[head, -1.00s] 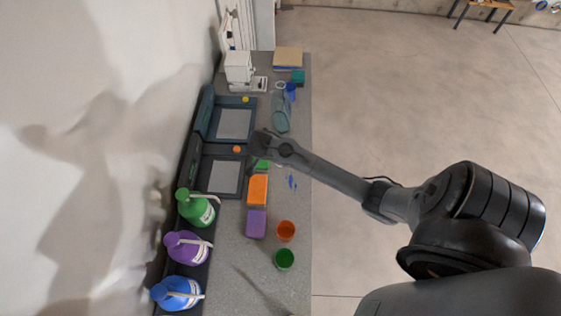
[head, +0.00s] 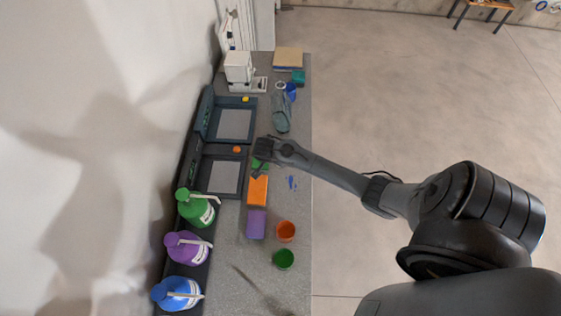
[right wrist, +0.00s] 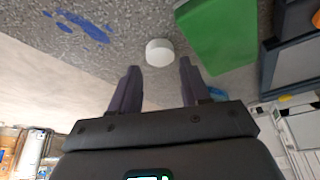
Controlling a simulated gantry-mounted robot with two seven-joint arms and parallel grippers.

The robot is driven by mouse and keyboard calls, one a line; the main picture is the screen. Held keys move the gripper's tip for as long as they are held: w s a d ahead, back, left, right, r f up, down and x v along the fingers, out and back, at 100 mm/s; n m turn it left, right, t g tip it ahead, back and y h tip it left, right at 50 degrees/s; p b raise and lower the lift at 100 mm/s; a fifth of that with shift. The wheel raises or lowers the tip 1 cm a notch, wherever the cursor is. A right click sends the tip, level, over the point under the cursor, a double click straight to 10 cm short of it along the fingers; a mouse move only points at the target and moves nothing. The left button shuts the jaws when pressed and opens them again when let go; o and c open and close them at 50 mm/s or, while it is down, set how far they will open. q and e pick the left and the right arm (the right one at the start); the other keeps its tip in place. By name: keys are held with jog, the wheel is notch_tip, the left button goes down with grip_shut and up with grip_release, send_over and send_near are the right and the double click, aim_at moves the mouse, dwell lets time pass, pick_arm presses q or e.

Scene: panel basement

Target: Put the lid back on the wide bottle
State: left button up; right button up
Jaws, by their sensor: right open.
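A small round white cap (right wrist: 160,52), which looks like the lid, lies on the speckled grey counter in the right wrist view. My right gripper (right wrist: 160,74) is open and empty, with the cap ahead between the lines of its two fingers, apart from them. In the head view my right gripper (head: 262,156) is over the counter by the green block (head: 258,166), and the cap cannot be made out there. I cannot tell which container is the wide bottle. My left gripper is not in view.
A grey-teal object (head: 281,112) lies farther back. Blue marks (right wrist: 82,28) lie near the cap.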

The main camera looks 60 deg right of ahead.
jog(key=shift+x, duration=1.95)
jog(key=c, duration=0.7)
jog(key=shift+o, duration=0.2)
jog(key=shift+r, duration=0.1)
jog(key=shift+r, duration=0.4)
notch_tip(320, 180, up, 3)
jog(key=shift+s+r, duration=0.15)
jog(key=shift+r, duration=0.05)
jog(key=s+d+r, duration=0.2)
jog(key=s+r, duration=0.4)
jog(key=s, duration=0.5)
jog(key=shift+d+r+p, duration=0.3)
jog(key=shift+d+p, duration=0.1)
